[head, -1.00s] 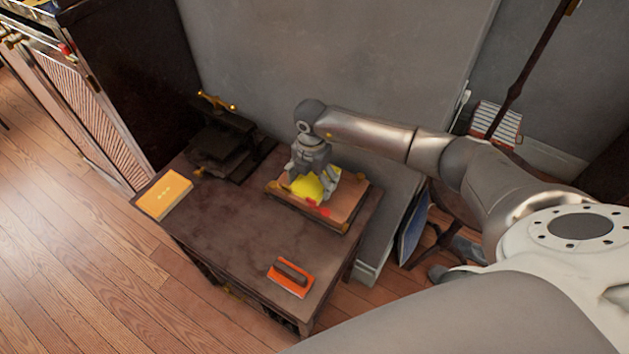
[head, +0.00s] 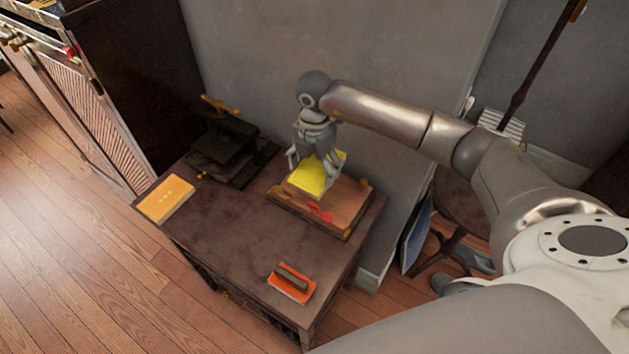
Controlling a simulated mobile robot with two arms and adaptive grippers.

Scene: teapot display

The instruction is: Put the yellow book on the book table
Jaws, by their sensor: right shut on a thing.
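The yellow book (head: 307,180) is bright yellow and sits between the fingers of my right gripper (head: 314,166), which is shut on it. It is over the back part of a brown wooden board (head: 345,196), partly covered by the fingers. I cannot tell whether it touches the board. The dark brown table (head: 225,220) bears this board and has a wide bare middle. I cannot tell if it is the book table. My left gripper is not in view.
An orange-yellow book (head: 165,200) lies at the table's left corner. A dark press (head: 225,150) stands at the back left. An orange-red tool with a dark handle (head: 291,283) lies near the front. The grey wall (head: 330,45) is close behind.

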